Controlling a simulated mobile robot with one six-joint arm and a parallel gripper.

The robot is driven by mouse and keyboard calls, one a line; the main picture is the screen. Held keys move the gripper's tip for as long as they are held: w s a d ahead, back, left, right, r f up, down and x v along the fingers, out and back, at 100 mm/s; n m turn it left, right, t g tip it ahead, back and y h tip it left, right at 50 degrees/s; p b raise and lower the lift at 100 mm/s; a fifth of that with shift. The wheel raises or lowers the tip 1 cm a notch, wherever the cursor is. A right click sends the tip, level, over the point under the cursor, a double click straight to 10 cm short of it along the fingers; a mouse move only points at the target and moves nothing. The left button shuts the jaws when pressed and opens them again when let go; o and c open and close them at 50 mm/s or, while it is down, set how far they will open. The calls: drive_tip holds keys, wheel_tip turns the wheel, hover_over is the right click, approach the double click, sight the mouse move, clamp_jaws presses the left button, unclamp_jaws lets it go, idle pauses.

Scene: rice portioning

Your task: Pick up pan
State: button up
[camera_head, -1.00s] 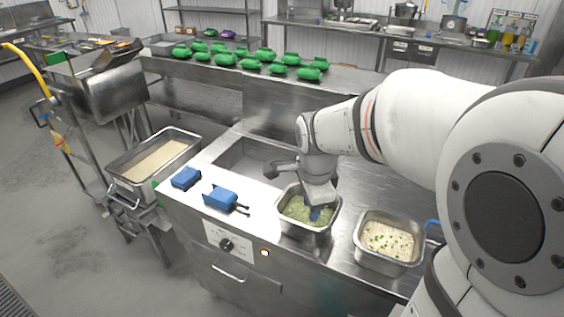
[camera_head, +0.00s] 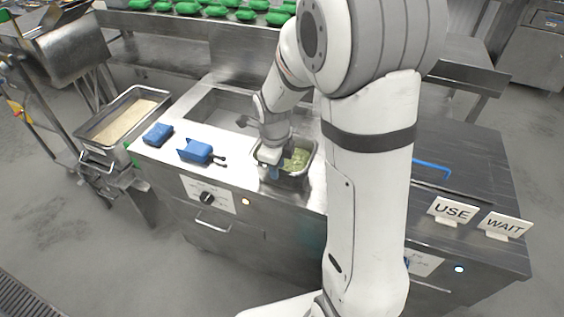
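A small steel pan with green contents (camera_head: 301,176) sits at the counter's front edge, just left of my arm's large upright link. A larger steel pan with pale, rice-like contents (camera_head: 93,142) stands on a stand at the far left, away from my gripper. My arm covers part of the counter to the right of the small pan.
Two blue blocks, one (camera_head: 158,134) and another with dark prongs (camera_head: 196,151), lie left of the small pan. A sunken basin (camera_head: 215,103) lies behind. USE (camera_head: 452,211) and WAIT (camera_head: 505,225) signs stand at the right. Green items (camera_head: 187,8) line the back shelf.

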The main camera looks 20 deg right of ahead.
sight(278, 187)
drive_tip(key=f, duration=0.5)
drive_tip(key=shift+w+d+f, duration=0.1)
drive_tip(key=shift+w+f, duration=0.1)
drive_tip(key=shift+f, duration=0.05)
clamp_jaws()
drive_tip(key=shift+r, duration=0.1)
idle(1.1)
